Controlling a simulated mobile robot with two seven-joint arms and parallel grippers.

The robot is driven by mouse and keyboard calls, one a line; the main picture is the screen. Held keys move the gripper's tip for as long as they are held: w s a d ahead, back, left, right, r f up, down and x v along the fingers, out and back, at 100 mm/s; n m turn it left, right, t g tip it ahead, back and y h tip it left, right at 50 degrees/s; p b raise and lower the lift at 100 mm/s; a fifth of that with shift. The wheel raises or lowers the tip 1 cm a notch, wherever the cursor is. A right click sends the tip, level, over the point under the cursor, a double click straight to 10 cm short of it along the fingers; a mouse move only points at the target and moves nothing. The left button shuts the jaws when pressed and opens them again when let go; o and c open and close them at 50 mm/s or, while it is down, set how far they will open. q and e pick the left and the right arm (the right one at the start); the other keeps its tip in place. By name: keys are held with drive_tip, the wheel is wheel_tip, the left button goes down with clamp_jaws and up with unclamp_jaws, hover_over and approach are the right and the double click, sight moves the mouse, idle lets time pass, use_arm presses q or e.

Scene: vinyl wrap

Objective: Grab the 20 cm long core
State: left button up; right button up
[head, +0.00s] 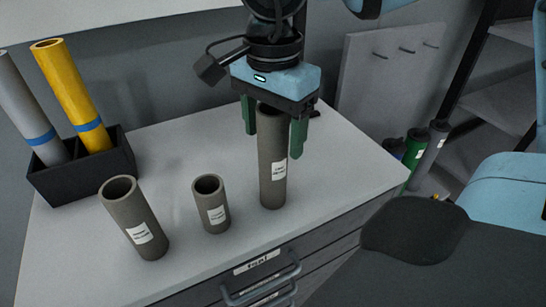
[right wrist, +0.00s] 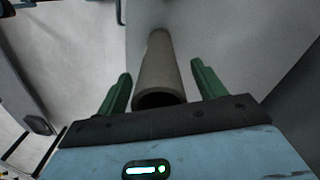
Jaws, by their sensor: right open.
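Three grey-brown hollow cores with small white labels stand on the cabinet top: a tall one (head: 272,180) at the right, a short one (head: 213,208) in the middle, and a mid-height, wider one (head: 135,220) at the left. The label print is too small to read. My right gripper (head: 273,146) points down over the tall core, with green fingers open on either side of its upper part. In the right wrist view the tall core (right wrist: 160,70) lies between the open fingers, with a gap on each side. My left gripper is out of view.
A black holder (head: 60,184) at the left holds a grey roll (head: 24,100) and a yellow roll (head: 70,85). The white cabinet top (head: 190,265) is clear around the cores. A drawer handle (head: 262,290) sits in front. More rolls (head: 428,150) stand beyond the right edge.

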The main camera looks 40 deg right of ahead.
drive_tip(key=shift+f, duration=0.35)
drive_tip(key=shift+c, duration=0.3)
drive_tip(key=c, duration=1.3)
drive_tip(key=shift+r, duration=0.15)
